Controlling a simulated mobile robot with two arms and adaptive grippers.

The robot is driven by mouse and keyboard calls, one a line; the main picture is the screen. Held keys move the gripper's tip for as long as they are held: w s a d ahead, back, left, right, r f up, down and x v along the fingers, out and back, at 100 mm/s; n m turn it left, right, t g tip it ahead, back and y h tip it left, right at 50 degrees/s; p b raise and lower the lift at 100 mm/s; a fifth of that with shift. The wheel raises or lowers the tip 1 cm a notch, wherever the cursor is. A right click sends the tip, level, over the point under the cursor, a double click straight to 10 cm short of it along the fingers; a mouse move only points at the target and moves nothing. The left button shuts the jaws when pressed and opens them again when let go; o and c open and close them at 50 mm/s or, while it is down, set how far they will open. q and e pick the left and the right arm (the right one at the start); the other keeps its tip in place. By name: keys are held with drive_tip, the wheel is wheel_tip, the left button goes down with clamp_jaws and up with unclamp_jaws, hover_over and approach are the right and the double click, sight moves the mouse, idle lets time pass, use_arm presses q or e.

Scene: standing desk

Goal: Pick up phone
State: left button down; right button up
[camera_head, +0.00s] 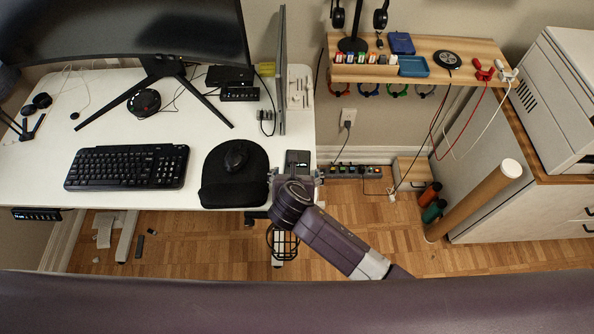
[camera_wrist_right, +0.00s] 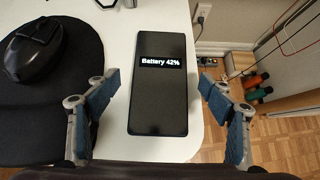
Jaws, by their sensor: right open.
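A black phone (camera_wrist_right: 159,98) lies flat on the white desk, close to its front right corner. Its screen reads "Battery 42%". In the head view the phone (camera_head: 298,158) shows just beyond my right gripper (camera_head: 296,174). In the right wrist view my right gripper (camera_wrist_right: 160,90) is open, with one blue-padded finger on each side of the phone and gaps between them and it. I cannot tell its exact height above the desk. My left gripper is not in view.
A black mouse pad (camera_head: 222,190) with a mouse (camera_head: 236,157) lies just left of the phone. A keyboard (camera_head: 127,167) is farther left. The desk (camera_head: 150,210) ends just right of the phone. A wooden shelf (camera_head: 440,72) hangs at the back right.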

drive_tip(key=c, duration=1.3)
drive_tip(key=shift+c, duration=0.6)
drive_tip(key=shift+r, duration=0.1)
